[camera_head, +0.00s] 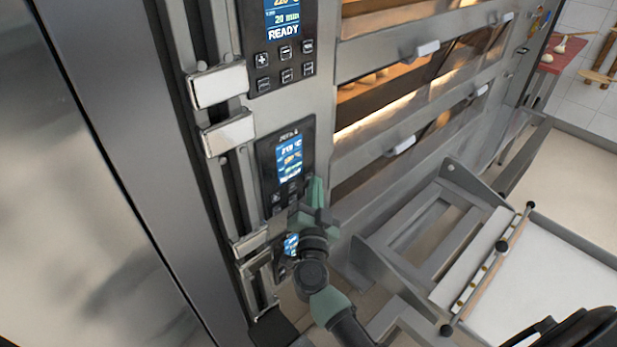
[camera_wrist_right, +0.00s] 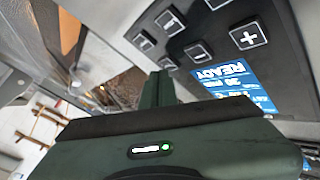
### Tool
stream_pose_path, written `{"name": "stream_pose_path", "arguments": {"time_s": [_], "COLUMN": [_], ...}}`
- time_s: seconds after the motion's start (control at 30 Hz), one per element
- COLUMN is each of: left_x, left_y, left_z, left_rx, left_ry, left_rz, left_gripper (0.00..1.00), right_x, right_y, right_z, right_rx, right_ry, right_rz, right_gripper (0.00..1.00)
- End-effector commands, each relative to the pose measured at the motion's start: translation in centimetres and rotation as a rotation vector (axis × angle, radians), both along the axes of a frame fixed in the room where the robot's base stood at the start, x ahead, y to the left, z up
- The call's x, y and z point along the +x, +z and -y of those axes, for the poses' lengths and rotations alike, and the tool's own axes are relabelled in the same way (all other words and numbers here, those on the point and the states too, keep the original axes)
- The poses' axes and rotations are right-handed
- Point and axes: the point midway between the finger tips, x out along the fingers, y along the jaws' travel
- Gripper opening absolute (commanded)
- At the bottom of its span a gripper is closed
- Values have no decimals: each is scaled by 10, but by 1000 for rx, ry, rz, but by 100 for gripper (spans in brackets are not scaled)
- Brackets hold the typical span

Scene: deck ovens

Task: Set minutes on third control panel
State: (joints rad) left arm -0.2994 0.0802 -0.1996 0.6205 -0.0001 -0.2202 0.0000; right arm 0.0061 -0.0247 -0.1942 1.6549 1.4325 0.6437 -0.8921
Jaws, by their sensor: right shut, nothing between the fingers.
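A column of control panels runs down the oven front in the head view. The top panel (camera_head: 283,45) shows a blue screen with 20 min and READY. The middle panel (camera_head: 266,160) has a lit screen (camera_head: 289,160) with small buttons below. A lower panel's screen (camera_head: 291,244) is partly hidden behind my right gripper (camera_head: 314,192). My right gripper is shut and empty, in front of the middle panel's lower right side. In the right wrist view, its fingers (camera_wrist_right: 161,88) appear beside panel buttons (camera_wrist_right: 198,51) and a READY screen (camera_wrist_right: 233,84); contact cannot be told. My left gripper is not visible.
Lit oven decks with handles (camera_head: 401,146) lie right of the panels. White-grey handles (camera_head: 219,85) line the metal strip to the left. A metal loader frame (camera_head: 440,215) with a white board (camera_head: 560,285) stands close on the right. A red table (camera_head: 562,52) is far right.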

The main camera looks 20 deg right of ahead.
Motion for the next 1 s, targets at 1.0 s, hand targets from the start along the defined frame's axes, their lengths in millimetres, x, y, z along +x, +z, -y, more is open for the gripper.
{"name": "stream_pose_path", "arguments": {"time_s": [1.0], "left_x": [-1], "left_y": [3], "left_z": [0], "left_rx": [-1], "left_ry": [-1], "left_rz": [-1], "left_gripper": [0], "right_x": [8], "right_y": [1], "right_z": [-3], "right_rx": [0], "right_ry": [1], "right_rz": [0], "right_gripper": [0]}}
